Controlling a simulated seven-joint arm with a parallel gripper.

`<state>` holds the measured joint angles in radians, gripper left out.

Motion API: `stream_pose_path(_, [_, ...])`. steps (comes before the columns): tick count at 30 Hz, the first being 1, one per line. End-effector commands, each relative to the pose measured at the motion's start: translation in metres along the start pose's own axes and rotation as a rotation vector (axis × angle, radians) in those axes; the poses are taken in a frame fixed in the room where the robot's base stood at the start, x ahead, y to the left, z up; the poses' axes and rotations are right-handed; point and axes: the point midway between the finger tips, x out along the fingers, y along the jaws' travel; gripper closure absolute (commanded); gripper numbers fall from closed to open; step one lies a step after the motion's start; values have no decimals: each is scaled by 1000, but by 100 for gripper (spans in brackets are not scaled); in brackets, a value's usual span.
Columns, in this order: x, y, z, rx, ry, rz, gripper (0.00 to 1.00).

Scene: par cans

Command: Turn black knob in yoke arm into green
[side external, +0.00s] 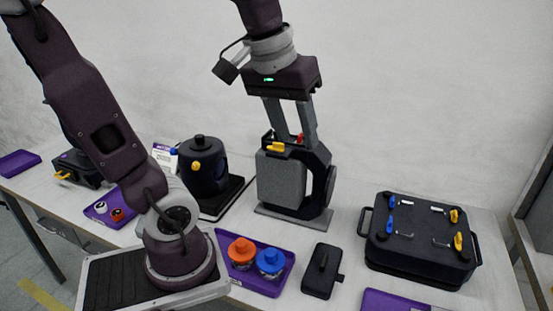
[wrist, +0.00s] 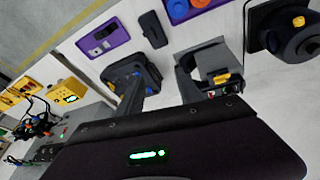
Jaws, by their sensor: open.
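A grey block (side external: 281,180) sits in a dark yoke-like frame (side external: 318,160) on a flat grey base. A dark rounded part (side external: 331,186) shows on the frame's right side; I cannot tell if it is the black knob. A yellow handle (side external: 275,147) and a small red part (side external: 299,138) are on top. The block (wrist: 214,60) and the yellow handle (wrist: 221,80) also show in the wrist view. My gripper (side external: 293,133) is open, pointing down just above this frame, with its fingers apart. Any contact is unclear. No green mark is visible on the frame.
A black can-shaped lamp (side external: 205,172) with a yellow knob stands to the left. A purple tray (side external: 262,285) with orange and blue knobs and a small black case (side external: 322,271) are in front. A large black case (side external: 420,240) with colored clips is at right.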

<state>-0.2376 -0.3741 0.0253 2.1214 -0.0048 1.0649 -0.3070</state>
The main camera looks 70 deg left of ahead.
Motion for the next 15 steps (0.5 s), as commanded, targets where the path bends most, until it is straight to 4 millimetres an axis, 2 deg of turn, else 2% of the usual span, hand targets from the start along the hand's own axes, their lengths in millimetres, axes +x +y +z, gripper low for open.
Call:
stream_pose_path(3, [-1,5,30,144,36,33,57])
stream_pose_path(6, [0,6,50,242,59,54,57])
stream_pose_path(10, [2,6,65,321,81,70,57])
stream_pose_path(15, [3,6,71,355,89,76,57])
